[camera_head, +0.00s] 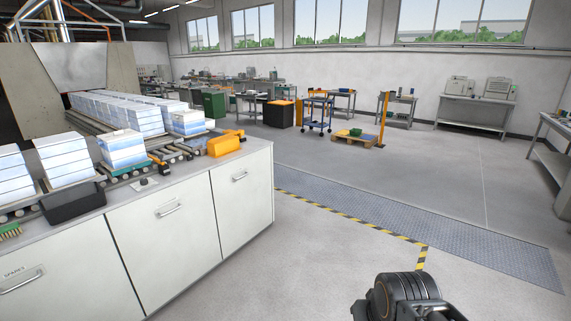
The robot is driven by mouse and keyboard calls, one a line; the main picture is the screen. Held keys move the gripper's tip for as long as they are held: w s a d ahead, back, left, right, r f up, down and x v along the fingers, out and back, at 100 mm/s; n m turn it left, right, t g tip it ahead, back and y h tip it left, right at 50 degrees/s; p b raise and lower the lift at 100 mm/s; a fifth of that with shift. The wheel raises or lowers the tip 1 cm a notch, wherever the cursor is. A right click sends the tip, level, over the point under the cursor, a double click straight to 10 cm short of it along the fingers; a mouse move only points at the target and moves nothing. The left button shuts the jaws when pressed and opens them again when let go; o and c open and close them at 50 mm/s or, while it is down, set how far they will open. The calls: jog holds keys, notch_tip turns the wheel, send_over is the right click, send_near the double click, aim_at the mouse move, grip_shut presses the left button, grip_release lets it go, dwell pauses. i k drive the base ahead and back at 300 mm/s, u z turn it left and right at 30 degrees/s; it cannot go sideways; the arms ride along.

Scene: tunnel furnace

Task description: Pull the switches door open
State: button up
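A white cabinet run with several doors fills the lower left. The right door (243,212) has a short bar handle (240,177) near its top. The middle door (160,255) has a similar handle (168,209). The left door (55,285) is cut off by the frame; it has a handle (22,281) and a small label (14,270) that seems to read "SPARES". All these doors look shut. I see no readable "switches" label, so I cannot tell which door it is. A black joint of my arm shows at the bottom right, apart from the cabinet. My gripper is not in view.
On the cabinet top are a roller conveyor with white-blue stacks (122,148), a dark bin (73,203) and an orange block (225,145). Grey floor (310,255) is free right of the cabinet. A yellow-black stripe (350,222) borders a metal floor strip (440,225).

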aim_at(241, 187)
jog(key=z, duration=0.25)
jog(key=i, duration=1.95)
jog(key=u, duration=0.55)
jog(key=i, duration=1.25)
jog(key=u, duration=1.3)
jog(key=i, duration=0.7)
jog(key=u, duration=0.4)
